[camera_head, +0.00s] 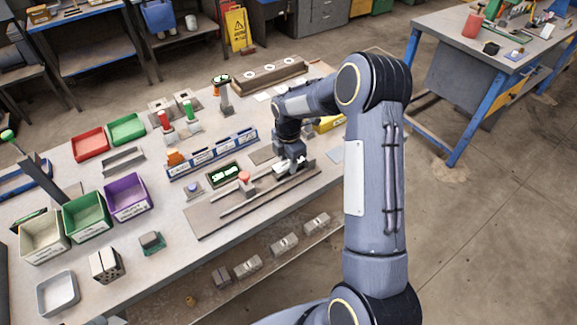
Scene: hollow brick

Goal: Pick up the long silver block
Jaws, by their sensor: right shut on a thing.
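My right gripper (290,164) points down over the brown board with a rail at the front of the workbench. It is shut on a small silver piece (280,168), which looks like the long silver block. The gripper and wrist hide part of the piece, and I cannot tell whether it still touches the board. My left gripper is not in view.
Bins, including a purple one (128,197), fill the left. Silver blocks (284,244) lie on the lower shelf.

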